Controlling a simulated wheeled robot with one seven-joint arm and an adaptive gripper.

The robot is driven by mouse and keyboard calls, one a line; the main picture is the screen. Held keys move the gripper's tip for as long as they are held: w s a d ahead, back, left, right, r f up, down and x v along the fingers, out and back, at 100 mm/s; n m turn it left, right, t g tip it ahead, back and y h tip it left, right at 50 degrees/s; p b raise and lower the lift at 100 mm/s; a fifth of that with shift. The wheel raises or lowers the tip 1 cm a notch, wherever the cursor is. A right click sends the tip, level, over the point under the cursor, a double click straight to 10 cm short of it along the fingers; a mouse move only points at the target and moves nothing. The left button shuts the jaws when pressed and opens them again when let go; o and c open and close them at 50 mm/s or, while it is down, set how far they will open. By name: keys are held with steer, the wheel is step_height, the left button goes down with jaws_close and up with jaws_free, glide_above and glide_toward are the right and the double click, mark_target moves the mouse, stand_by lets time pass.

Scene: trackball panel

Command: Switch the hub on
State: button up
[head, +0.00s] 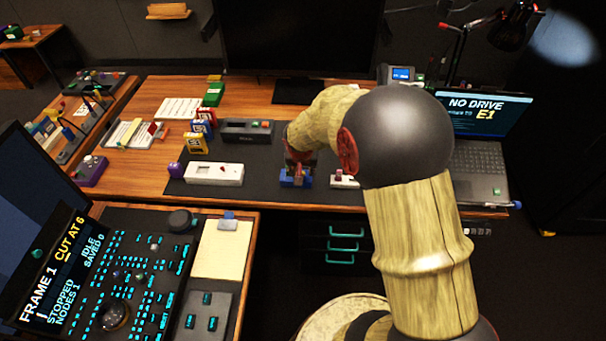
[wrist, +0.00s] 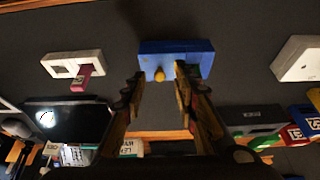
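A small blue box (wrist: 205,48) with a yellow knob (wrist: 160,75) on its near edge lies on the dark desk mat; I take it to be the hub, though no label on it is readable. It shows small and partly covered by my arm in the head view (head: 289,182). My gripper (wrist: 160,80) is open over the box's near edge, one finger on each side of the knob. I cannot tell whether a finger touches it. A dark green part shows beside the right finger. The laptop screen (head: 484,110) reads "NO DRIVE" and "E1".
A white block with a pink stick (wrist: 80,78) lies left of the box in the wrist view. Another white block (head: 229,174) is left of it in the head view. A dark box (head: 246,131), colored boxes (head: 194,144) and a monitor (head: 300,40) stand behind.

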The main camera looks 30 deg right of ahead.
steer(key=shift+w+d+f, duration=0.1)
steer(key=shift+w+f, duration=0.1)
steer(key=shift+f, duration=0.35)
steer(key=c, duration=0.8)
